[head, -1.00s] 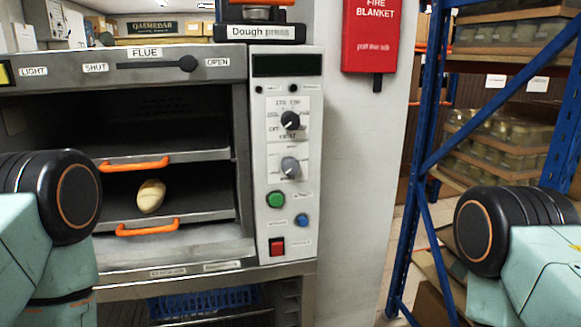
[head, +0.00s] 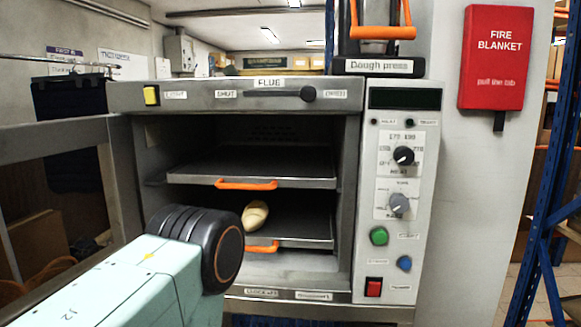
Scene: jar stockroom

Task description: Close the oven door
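The oven (head: 350,200) stands in front of me with its chamber open. Its door (head: 55,137) is swung out to the left, a grey frame around a see-through pane. Two dark trays with orange handles sit inside, an upper tray (head: 250,166) and a lower tray (head: 295,230). A pale bread roll (head: 255,213) lies on the lower one. My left arm crosses the lower left, in front of part of the door and the oven opening. Its gripper is out of the picture. My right arm and gripper are not in view.
The control panel (head: 400,200) is on the oven's right side. A dough press (head: 383,50) stands on top. A red fire blanket box (head: 495,57) hangs on the wall, with a blue rack (head: 558,180) at far right.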

